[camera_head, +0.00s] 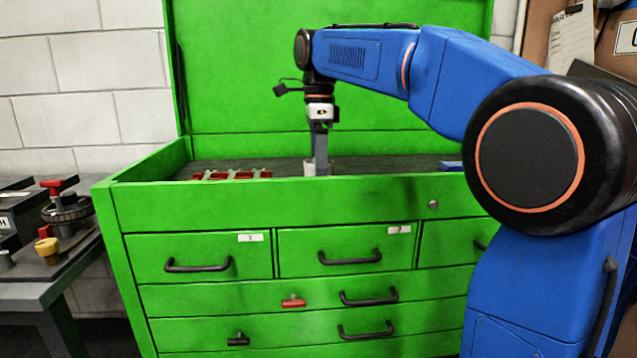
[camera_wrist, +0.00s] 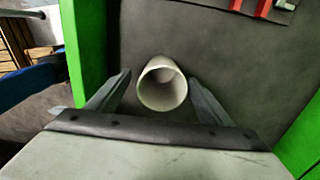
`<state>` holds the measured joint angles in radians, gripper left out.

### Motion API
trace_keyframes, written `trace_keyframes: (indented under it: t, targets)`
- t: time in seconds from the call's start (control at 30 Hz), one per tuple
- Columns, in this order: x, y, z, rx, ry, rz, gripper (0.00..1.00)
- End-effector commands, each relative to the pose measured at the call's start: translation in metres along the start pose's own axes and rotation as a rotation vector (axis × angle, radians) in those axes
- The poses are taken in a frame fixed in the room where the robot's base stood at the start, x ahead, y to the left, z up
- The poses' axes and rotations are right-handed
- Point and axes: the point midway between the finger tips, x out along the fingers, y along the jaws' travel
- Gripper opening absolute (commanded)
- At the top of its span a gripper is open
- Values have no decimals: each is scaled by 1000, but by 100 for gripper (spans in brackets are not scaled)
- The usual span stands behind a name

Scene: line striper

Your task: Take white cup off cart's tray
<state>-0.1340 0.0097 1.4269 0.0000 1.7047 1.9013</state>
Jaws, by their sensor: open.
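The white cup (camera_head: 309,168) stands in the top tray of the green cart (camera_head: 300,207), mostly hidden behind the tray's front wall in the head view. In the wrist view the cup (camera_wrist: 162,84) shows its round open rim from above. My gripper (camera_head: 320,168) points down into the tray at the cup. In the wrist view my gripper (camera_wrist: 162,90) is open, with one finger on each side of the cup. Gaps show between both fingers and the cup, so it is not gripped.
A red rack (camera_head: 232,173) lies in the tray to the left; part of it (camera_wrist: 262,8) shows at the wrist view's top. A blue item (camera_head: 451,166) lies at the tray's right. The raised green lid (camera_head: 330,70) stands behind. A bench (camera_head: 45,290) with fittings stands left.

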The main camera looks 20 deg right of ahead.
Motion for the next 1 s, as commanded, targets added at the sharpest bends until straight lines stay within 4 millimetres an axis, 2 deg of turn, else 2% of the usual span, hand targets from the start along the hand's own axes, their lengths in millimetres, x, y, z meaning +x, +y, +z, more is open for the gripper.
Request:
trace_keyframes:
  t: [0.23,0.57,0.6,0.77,1.0]
  targets:
    - [33,-3,-1,0,1,2,73]
    - [40,-3,0,0,0,0,73]
    - [40,-3,0,0,0,0,68]
    - [40,-3,0,0,0,0,30]
    - [40,-3,0,0,0,0,30]
